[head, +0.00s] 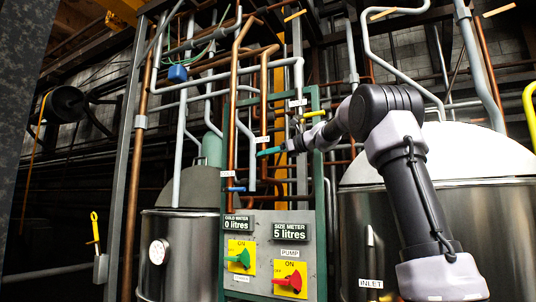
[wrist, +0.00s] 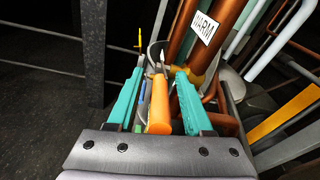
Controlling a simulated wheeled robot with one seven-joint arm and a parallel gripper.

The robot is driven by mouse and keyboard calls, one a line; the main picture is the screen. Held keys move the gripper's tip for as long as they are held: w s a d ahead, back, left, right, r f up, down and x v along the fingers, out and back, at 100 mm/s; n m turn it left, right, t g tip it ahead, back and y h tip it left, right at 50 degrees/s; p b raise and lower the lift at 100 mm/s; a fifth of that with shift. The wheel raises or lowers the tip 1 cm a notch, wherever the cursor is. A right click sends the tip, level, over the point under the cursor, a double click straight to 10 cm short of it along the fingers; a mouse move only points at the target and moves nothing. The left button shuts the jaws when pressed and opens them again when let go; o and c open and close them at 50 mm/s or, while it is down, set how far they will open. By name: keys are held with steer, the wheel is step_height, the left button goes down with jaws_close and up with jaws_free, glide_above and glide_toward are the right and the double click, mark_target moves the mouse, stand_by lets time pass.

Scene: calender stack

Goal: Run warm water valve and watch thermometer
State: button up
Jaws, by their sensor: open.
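My gripper (head: 268,151) is raised in front of the copper pipes, with teal fingers apart. In the wrist view my gripper (wrist: 158,85) has an orange valve handle (wrist: 159,108) between its fingers, without a clear grip on it. A "WARM" label (wrist: 204,27) is on the copper pipe just beyond. In the head view a small label (head: 261,140) sits right above the fingers, and the orange handle is not clearly seen there. A round white dial, likely the thermometer (head: 158,252), is on the left steel tank (head: 185,260); its reading is too small to tell.
A blue valve handle (head: 235,189) is lower left of my gripper. A yellow handle (head: 314,114) is to its upper right. The panel (head: 260,285) below has green (head: 240,258) and red (head: 288,281) switches and meters reading "0 litres" and "5 litres". Pipes crowd the space.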

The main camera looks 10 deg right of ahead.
steer(key=v, duration=1)
steer(key=shift+s+d, duration=0.25)
steer(key=shift+d, duration=0.05)
steer(key=c, duration=0.4)
steer(key=shift+s+d+f, duration=0.15)
steer(key=shift+f, duration=0.35)
jaws_close()
steer(key=s+d+f+m+t+y, duration=0.1)
steer(key=s+d+f+m+y, duration=0.25)
steer(key=f, duration=0.45)
steer(key=w+a+r, duration=0.5)
steer(key=w+a, duration=0.1)
steer(key=a, duration=0.1)
steer(key=shift+w+a+r+m+h, duration=0.25)
steer(key=shift+w+m+h, duration=0.1)
steer(key=shift+w+h, duration=0.1)
